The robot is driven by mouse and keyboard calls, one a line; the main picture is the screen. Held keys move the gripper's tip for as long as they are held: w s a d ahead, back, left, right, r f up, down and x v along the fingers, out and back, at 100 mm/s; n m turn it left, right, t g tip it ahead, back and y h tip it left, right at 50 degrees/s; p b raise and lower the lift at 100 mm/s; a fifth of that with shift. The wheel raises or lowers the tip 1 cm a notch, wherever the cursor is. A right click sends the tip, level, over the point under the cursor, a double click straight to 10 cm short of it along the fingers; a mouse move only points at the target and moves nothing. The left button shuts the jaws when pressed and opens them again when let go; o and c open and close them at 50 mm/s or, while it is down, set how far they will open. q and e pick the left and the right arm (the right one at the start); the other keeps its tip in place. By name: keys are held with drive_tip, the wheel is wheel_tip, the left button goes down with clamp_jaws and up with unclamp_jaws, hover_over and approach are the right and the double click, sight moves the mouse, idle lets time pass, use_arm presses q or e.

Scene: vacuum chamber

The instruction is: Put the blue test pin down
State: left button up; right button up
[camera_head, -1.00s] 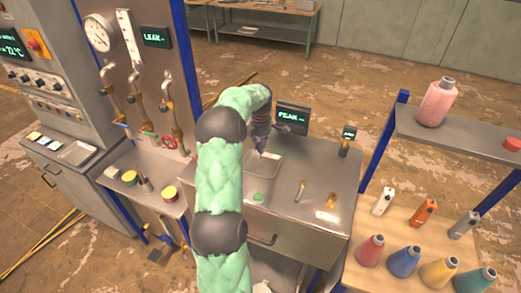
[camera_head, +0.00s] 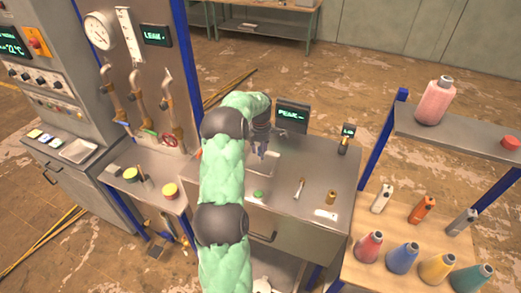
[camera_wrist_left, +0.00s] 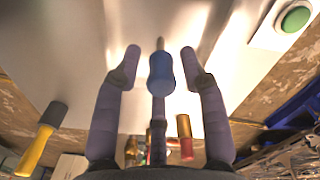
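The blue test pin (camera_wrist_left: 160,72) shows in the left wrist view as a blue grip with a thin metal tip pointing up the picture. It sits between the spread fingers of my left gripper (camera_wrist_left: 160,62), with a visible gap on both sides. A further purple finger part shows below it. I cannot tell whether the pin rests on the surface. In the head view my left gripper (camera_head: 262,152) is over the steel bench (camera_head: 270,203), at the tray (camera_head: 290,164); the pin is not clear there. My right gripper is not in view.
A green button (camera_head: 258,194), a small metal rod (camera_head: 299,187) and a brass cylinder (camera_head: 331,197) stand on the bench. A dark display (camera_head: 292,116) stands behind. Several coloured bottles stand on the wooden table (camera_head: 345,272) at the right.

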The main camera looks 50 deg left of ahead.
use_arm(q)
drive_tip(key=shift+r, duration=0.15)
drive_tip(key=shift+r, duration=0.25)
wheel_tip(320, 180, up, 10)
drive_tip(key=shift+r+b, duration=0.1)
drive_tip(key=shift+b, duration=0.65)
drive_tip(key=shift+r, duration=0.75)
